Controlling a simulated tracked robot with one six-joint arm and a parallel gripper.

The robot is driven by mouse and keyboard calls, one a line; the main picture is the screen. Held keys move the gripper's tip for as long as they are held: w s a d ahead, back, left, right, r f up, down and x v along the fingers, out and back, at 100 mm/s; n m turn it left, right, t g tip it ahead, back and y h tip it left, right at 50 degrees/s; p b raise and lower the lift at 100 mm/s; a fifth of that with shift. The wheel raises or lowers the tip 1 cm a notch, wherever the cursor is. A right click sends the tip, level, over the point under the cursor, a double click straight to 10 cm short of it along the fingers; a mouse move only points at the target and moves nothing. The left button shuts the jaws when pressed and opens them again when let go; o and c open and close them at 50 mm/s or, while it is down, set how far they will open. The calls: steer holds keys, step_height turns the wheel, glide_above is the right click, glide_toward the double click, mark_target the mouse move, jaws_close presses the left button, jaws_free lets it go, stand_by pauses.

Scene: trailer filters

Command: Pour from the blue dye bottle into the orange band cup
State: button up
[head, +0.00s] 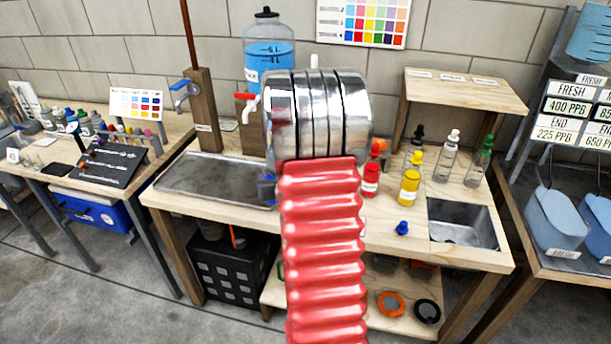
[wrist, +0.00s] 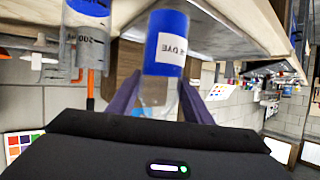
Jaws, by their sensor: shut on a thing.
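My gripper (wrist: 160,105) is shut on the blue dye bottle (wrist: 165,45), which shows between its two purple fingers in the wrist view. The bottle is clear with blue in the part away from the gripper and a white label. A clear graduated vessel (wrist: 86,40) with blue in it stands close beside the bottle, apart from it. An orange strip (wrist: 91,92) shows by that vessel; whether it is the cup's band I cannot tell. In the head view my arm hides the gripper and most of the bottle; a blue patch shows at the arm's left edge.
Red (head: 371,175) and yellow (head: 410,180) bottles stand right of my arm, with clear capped bottles behind. A small blue cap (head: 402,228) lies on the bench near the sink (head: 462,228). A metal tray (head: 215,180) and large blue water jug (head: 269,65) are to the left.

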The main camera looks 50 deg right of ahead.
steer(key=shift+s+d+f+m+t+y, duration=0.15)
steer(key=shift+f+m+t+y, duration=0.15)
steer(key=shift+f+m, duration=0.2)
steer(key=shift+s+d+r+m+t+y+p, duration=0.1)
steer(key=shift+s+d+r+m+t+y, duration=0.2)
steer(key=shift+r+m, duration=0.35)
steer(key=shift+s+d+r+m+t+y+p, duration=0.1)
steer(key=shift+d+r+m+t+p, duration=0.05)
steer(key=shift+r+m+t, duration=0.45)
steer(key=shift+s+d+r+m+t+y+p, duration=0.1)
steer(key=shift+s+d+r+m+t, duration=0.1)
steer(key=shift+r+m, duration=0.45)
steer(key=shift+f+m+t, duration=0.15)
steer(key=shift+m+t, duration=0.25)
steer(key=shift+m, duration=0.3)
steer(key=shift+w+a+f+m, duration=0.15)
steer(key=shift+f+m, duration=0.15)
steer(key=shift+f, duration=0.4)
steer(key=shift+w+a+f+m+t+p, duration=0.1)
steer(key=shift+f+m+t+p, duration=0.3)
steer(key=shift+f+p, duration=0.5)
steer(key=shift+w+a+r+m+t+p, duration=0.1)
steer(key=shift+r+m+t+p, duration=0.3)
steer(key=shift+m, duration=0.3)
steer(key=shift+w+a+r+m+t+p, duration=0.1)
steer(key=shift+r+m+t+p, duration=0.2)
steer(key=shift+r+m+p, duration=0.3)
stand_by(2.0)
